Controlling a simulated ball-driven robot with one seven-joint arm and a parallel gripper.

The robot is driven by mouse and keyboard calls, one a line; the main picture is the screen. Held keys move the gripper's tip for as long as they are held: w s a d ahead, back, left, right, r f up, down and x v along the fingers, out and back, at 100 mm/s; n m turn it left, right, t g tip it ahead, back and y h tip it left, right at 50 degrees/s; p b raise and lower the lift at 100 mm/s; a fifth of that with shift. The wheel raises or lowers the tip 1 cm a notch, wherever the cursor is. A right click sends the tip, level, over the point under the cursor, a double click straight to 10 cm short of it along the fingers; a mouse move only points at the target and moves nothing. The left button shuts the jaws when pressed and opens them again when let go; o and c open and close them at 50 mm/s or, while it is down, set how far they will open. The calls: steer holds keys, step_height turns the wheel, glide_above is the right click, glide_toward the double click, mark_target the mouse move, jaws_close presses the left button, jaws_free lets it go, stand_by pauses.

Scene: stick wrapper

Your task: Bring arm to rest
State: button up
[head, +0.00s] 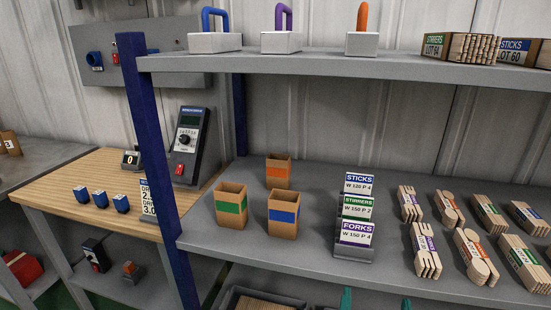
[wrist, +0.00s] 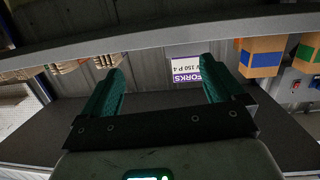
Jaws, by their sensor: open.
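My gripper (head: 376,302) shows in the head view only as two teal fingertips at the bottom edge, in front of the grey shelf (head: 310,232). In the wrist view my gripper (wrist: 162,66) is open, with its two teal fingers wide apart and nothing held between them. That view is upside down. Beyond the fingers, the FORKS card (wrist: 186,70) shows near the right finger. Most of my arm is out of view.
Three wooden boxes (head: 231,206) and a card stand (head: 355,252) are on the shelf, with bundled wooden cutlery (head: 426,250) to the right. An upper shelf (head: 330,67) carries weights and boxes. A blue post (head: 150,150) stands left, beside a wooden bench (head: 60,190).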

steer(key=s+d+f+g+p, duration=0.2)
steer(key=s+d+f+g, duration=0.3)
steer(key=d+f, duration=0.2)
steer(key=s+f+n+g+y+p, duration=0.1)
steer(key=s+f+g+y+p, duration=0.1)
steer(key=s, duration=0.7)
steer(key=s+d+f+n+g+y+p, duration=0.1)
steer(key=s+f+n+g+y+p, duration=0.1)
steer(key=s+f+g+y, duration=0.2)
steer(key=s+f+g, duration=0.3)
steer(key=s, duration=0.3)
steer(key=shift+s+d+f+n, duration=0.2)
steer(key=shift+s+f+n, duration=0.1)
steer(key=shift+f, duration=0.1)
